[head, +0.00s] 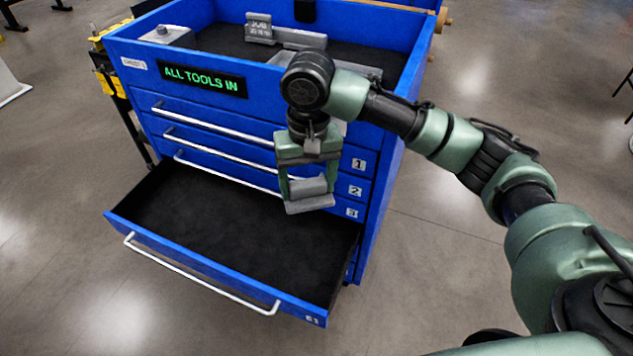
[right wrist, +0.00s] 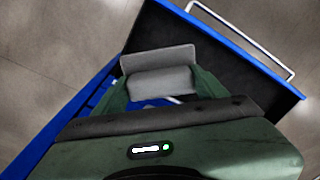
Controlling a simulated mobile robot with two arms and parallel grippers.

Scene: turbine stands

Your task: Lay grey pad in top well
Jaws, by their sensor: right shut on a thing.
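My right gripper (head: 308,187) points down and is shut on a grey L-shaped piece, which I take to be the grey pad (head: 311,206). The pad also shows between the fingers in the right wrist view (right wrist: 160,80). Gripper and pad hang in front of the blue tool chest, over the right part of the open bottom drawer. The top well (head: 222,41) is the dark-lined open tray on top of the chest, with a blue rim. My right arm hides part of the well's right side. My left gripper is not in view.
The open drawer (head: 215,217) is empty, with a white handle. In the well stand a grey sign block (head: 259,28), a grey box (head: 166,36) at the left and a grey piece at the right, partly hidden. A green-lit sign (head: 202,79) is on the chest front.

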